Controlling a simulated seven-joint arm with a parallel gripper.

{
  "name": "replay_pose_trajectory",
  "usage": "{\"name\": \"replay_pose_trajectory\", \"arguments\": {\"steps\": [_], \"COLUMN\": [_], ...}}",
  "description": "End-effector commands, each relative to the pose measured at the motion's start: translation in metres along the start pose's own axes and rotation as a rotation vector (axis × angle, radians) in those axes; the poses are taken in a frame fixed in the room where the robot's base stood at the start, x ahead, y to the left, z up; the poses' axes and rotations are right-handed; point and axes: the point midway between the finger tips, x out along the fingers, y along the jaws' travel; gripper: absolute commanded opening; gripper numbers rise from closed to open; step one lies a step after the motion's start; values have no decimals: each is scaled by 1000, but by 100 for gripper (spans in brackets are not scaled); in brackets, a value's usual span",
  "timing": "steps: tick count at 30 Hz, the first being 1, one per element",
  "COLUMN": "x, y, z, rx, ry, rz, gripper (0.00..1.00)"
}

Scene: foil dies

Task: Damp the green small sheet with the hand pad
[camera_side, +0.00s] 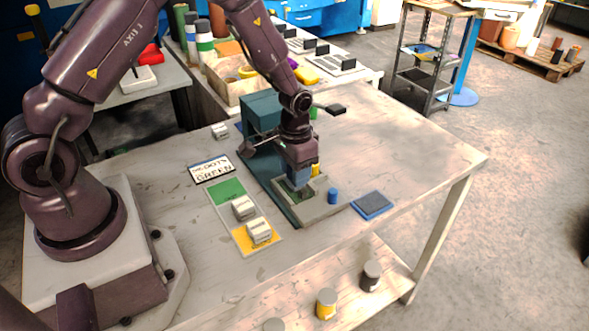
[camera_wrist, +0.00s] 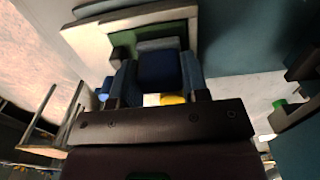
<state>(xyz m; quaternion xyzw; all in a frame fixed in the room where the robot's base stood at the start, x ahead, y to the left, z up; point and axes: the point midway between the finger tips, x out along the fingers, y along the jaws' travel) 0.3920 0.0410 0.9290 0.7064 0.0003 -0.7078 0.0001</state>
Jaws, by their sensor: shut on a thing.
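My gripper (camera_side: 301,180) points down over the pale frame (camera_side: 322,208) on the press bed. In the wrist view my gripper (camera_wrist: 158,88) is shut on a dark blue block (camera_wrist: 160,70), which looks like the hand pad. A green patch (camera_wrist: 124,40), apparently the green small sheet, lies inside the pale frame in the wrist view. The held block is over or beside this patch and hides part of it. I cannot tell whether they touch. The held block's underside is hidden.
A teal press (camera_side: 262,112) stands behind my gripper. A blue peg (camera_side: 332,196) and a yellow peg (camera_side: 315,170) stand close by. A dark blue-edged mat (camera_side: 372,205) lies to the right. A sign reading GREEN (camera_side: 212,170) and a coloured strip (camera_side: 226,190) with white blocks lie left.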

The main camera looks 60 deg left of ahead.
Motion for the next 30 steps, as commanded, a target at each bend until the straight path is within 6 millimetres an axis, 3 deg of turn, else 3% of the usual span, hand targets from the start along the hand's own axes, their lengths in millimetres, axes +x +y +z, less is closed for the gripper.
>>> {"name": "replay_pose_trajectory", "arguments": {"steps": [17,30], "x": [1,2], "y": [0,0], "z": [14,13], "rx": [0,0], "ry": [0,-2], "rz": [0,0], "gripper": [20,20]}}
